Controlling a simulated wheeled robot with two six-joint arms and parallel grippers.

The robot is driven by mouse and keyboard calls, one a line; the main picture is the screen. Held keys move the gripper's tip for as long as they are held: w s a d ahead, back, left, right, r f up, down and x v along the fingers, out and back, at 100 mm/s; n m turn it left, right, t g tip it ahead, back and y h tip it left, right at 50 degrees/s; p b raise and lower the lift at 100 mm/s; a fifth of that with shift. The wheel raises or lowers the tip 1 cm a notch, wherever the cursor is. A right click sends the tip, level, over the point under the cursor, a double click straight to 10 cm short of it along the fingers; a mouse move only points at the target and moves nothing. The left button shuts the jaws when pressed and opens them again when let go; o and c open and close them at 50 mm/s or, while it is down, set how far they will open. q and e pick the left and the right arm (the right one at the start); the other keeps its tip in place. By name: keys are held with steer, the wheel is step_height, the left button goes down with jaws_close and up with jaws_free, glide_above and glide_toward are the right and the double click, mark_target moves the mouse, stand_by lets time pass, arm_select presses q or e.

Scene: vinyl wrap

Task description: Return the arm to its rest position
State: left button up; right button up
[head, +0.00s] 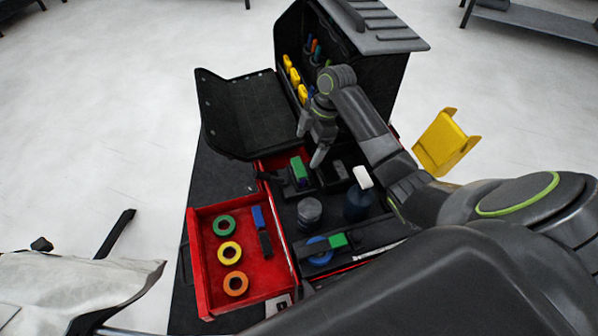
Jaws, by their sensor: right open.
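My right arm reaches in from the right, over a black and red tool cart (190,268). Its gripper (309,150) points down over the cart's top, in front of the cabinet at the back. The two fingers are apart and I see nothing between them. The gripper is close to a green and black tool (299,170) below it; I cannot tell whether they touch. My left gripper is not in view.
An open red drawer (203,290) holds green, yellow and orange tape rolls. A bottle with a white cap (360,190) and a grey jar (309,212) stand on the cart. The cabinet (385,45) rises behind, its black flap (240,110) open. A yellow holder (440,143) is at right.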

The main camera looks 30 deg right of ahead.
steer(key=v, duration=0.9)
steer(key=shift+r, duration=0.3)
